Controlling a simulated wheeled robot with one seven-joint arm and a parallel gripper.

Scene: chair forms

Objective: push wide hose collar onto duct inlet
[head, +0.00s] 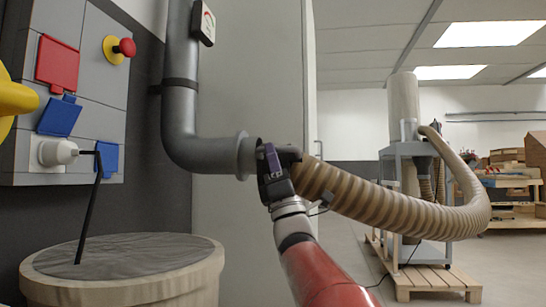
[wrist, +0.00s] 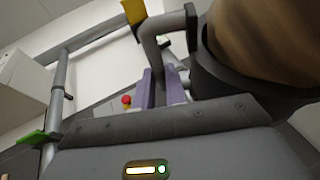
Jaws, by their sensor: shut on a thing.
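The grey duct (head: 180,110) comes down the wall and bends right to a flanged inlet (head: 242,156). The ribbed tan hose (head: 390,208) ends in a dark collar (head: 290,154) just right of the flange, roughly in line with it. My gripper (head: 268,160) is shut on the collar, and its body hides part of the joint. Purple finger parts (wrist: 163,86) show left of the collar. I cannot tell whether the collar overlaps the inlet.
A grey panel (head: 88,60) with a red button and a plugged-in cable is at the left. A round bin (head: 130,270) stands below it. The hose runs right to a dust collector (head: 405,150) on a pallet (head: 430,280).

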